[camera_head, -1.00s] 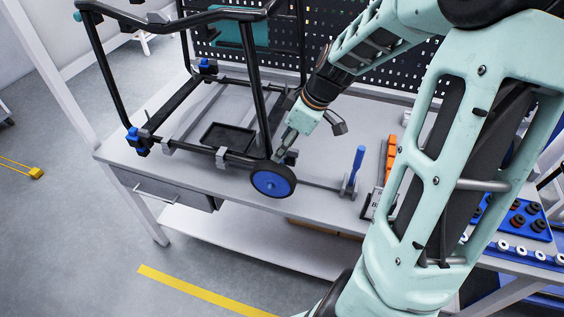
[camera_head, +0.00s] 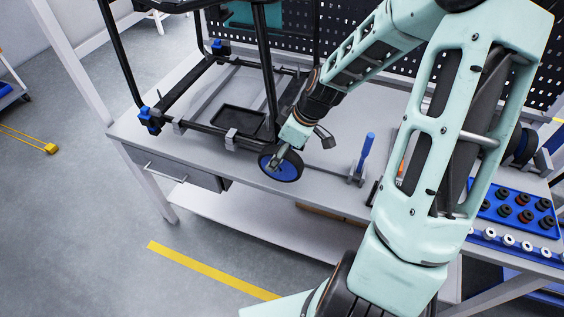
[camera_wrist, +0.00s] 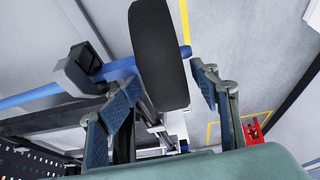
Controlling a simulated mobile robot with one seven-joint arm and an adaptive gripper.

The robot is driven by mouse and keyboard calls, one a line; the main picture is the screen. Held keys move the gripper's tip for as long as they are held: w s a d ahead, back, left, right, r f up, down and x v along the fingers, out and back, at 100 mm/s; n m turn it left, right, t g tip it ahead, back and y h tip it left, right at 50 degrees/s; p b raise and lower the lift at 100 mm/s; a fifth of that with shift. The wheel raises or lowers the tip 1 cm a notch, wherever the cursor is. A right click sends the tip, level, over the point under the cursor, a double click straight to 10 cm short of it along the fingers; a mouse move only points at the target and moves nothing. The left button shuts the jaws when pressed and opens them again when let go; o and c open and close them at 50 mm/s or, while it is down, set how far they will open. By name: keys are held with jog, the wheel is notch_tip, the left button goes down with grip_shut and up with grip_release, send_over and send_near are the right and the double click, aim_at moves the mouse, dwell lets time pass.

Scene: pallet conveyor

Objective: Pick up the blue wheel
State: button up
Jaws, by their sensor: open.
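The blue wheel (camera_head: 285,168), with a blue hub and black tyre, stands upright at the front edge of the workbench, at the near corner of the black frame (camera_head: 203,129). Whether it is fixed to the frame, I cannot tell. My gripper (camera_head: 277,155) is at the wheel's top left in the head view, overlapping it. In the wrist view, the tyre (camera_wrist: 160,60) is seen edge-on, between and ahead of the two open fingers (camera_wrist: 164,84). Gaps show on both sides. A blue bar (camera_wrist: 120,70) runs up to the tyre's left side.
The workbench (camera_head: 320,185) has a black tray (camera_head: 240,121) inside the frame. A blue-handled tool (camera_head: 366,150) stands right of the wheel. A blue tray of dark round parts (camera_head: 515,210) lies farther right. A perforated panel (camera_head: 345,22) backs the bench.

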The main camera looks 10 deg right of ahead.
jog(key=f, duration=0.1)
jog(key=a+f, duration=0.1)
jog(key=f, duration=0.1)
jog(key=shift+s+a+f, duration=0.1)
jog(key=shift+s+a, duration=0.05)
jog(key=shift+a, duration=0.1)
jog(key=shift+s, duration=0.1)
jog(key=shift+o, duration=0.6)
grip_shut()
